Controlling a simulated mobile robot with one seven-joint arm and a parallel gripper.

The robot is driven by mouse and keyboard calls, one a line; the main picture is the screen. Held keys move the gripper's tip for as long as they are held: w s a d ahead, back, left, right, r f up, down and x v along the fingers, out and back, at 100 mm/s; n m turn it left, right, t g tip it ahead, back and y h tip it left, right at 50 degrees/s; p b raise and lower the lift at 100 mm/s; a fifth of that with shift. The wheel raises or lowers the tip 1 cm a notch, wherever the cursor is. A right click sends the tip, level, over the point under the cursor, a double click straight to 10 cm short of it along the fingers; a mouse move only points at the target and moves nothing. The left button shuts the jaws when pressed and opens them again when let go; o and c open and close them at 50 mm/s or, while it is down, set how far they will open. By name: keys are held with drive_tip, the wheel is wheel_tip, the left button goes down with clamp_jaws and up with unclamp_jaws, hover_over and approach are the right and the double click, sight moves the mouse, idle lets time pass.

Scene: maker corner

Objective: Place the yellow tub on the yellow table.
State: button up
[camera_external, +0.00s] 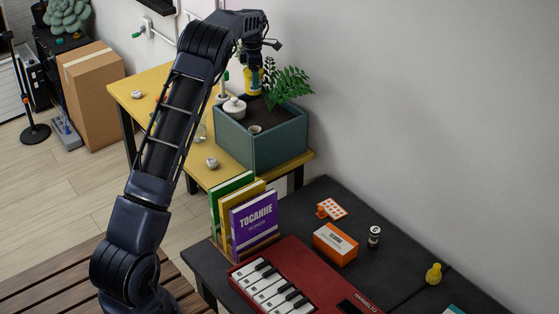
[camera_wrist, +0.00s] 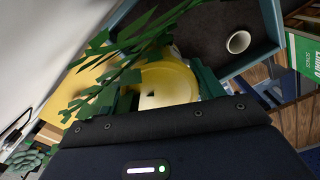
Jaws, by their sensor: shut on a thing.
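The yellow tub (camera_external: 252,84) is held between the fingers of my gripper (camera_external: 254,67), over the back left part of a blue-green planter. In the wrist view the tub (camera_wrist: 172,78) fills the gap between the green fingers, and fern leaves partly cover it. The yellow table (camera_external: 150,82) stands against the wall with the planter on its near part. Its yellow top also shows at the left of the wrist view (camera_wrist: 88,82). I cannot tell whether the tub touches anything below.
The planter (camera_external: 262,154) holds soil, a fern (camera_external: 289,84) and a small white cup (camera_external: 255,129). Small items (camera_external: 213,162) (camera_external: 137,94) lie on the table, whose far left part has free room. Books (camera_external: 254,222) stand on the dark table nearby.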

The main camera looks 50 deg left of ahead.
drive_tip(key=s+a+n, duration=0.2)
drive_tip(key=s+a, duration=0.4)
drive_tip(key=a, duration=0.5)
drive_tip(key=s+a+n, duration=0.1)
drive_tip(key=s+a, duration=0.6)
drive_tip(key=a, duration=0.4)
wheel_tip(320, 180, down, 19)
drive_tip(key=shift+a+f, duration=0.1)
drive_tip(key=shift+a, duration=0.05)
drive_tip(key=o, duration=0.9)
drive_tip(key=shift+f, duration=0.15)
drive_tip(key=shift+c, duration=0.2)
drive_tip(key=shift+o, duration=0.7)
